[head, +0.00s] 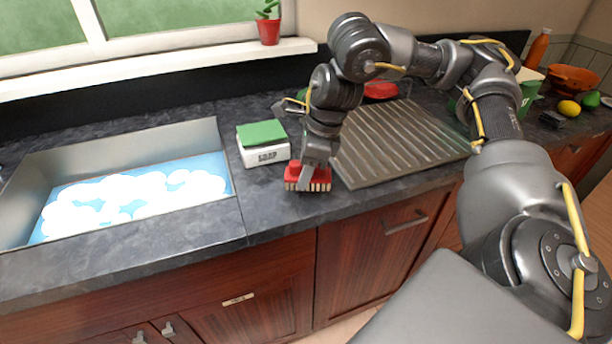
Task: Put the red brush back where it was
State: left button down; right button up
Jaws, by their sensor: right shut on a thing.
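The red brush (318,184) with pale bristles pointing down is at the front of the dark countertop, between the sink and the drainboard. My right gripper (307,176) is shut on it from above. The bristles look at or just above the counter; I cannot tell whether they touch. My left gripper is not in view.
A soap box (264,153) with a green sponge (261,133) stands just behind and left of the brush. The sink (228,190) with foamy water is at left. A ribbed drainboard (400,140) lies at right. A red item (381,90) sits behind it.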

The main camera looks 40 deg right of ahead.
jog(key=shift+f, duration=0.9)
jog(key=shift+f, duration=0.1)
jog(key=o, duration=0.9)
